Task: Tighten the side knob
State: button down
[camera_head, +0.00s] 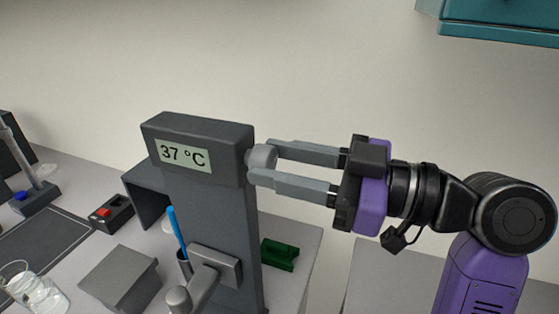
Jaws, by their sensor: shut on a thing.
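The side knob (262,157) is a light grey round knob on the right side of the dark grey rig head (205,130). The rig's display (183,155) reads 37 °C. My gripper (265,164) comes in from the right, level with the knob. Its two long grey fingers lie on either side of the knob, and it is shut on it. The fingertips partly hide the knob's edges and the place where it meets the housing.
A grey lever arm (203,283) juts forward from the rig's column. A blue pen (177,232), a grey block (120,278), a green block (279,254), a small box with a red switch (112,213) and a glass beaker (36,290) stand around. A teal cabinet (500,28) hangs upper right.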

jog(key=shift+m, duration=0.3)
jog(key=m+p, duration=0.1)
jog(key=m, duration=0.1)
jog(key=m+p, duration=0.1)
jog(key=shift+r+m, duration=0.2)
jog(key=shift+m, duration=0.2)
jog(key=m+p, duration=0.1)
jog(key=m, duration=0.3)
jog(key=shift+m+p, duration=0.3)
jog(key=shift+p, duration=0.1)
jog(key=m, duration=0.4)
jog(key=shift+f, duration=0.1)
jog(key=shift+w+m, duration=0.1)
jog(key=shift+m, duration=2.3)
jog(key=shift+d, duration=0.1)
jog(key=c, duration=0.9)
grip_release()
jog(key=shift+f, duration=0.1)
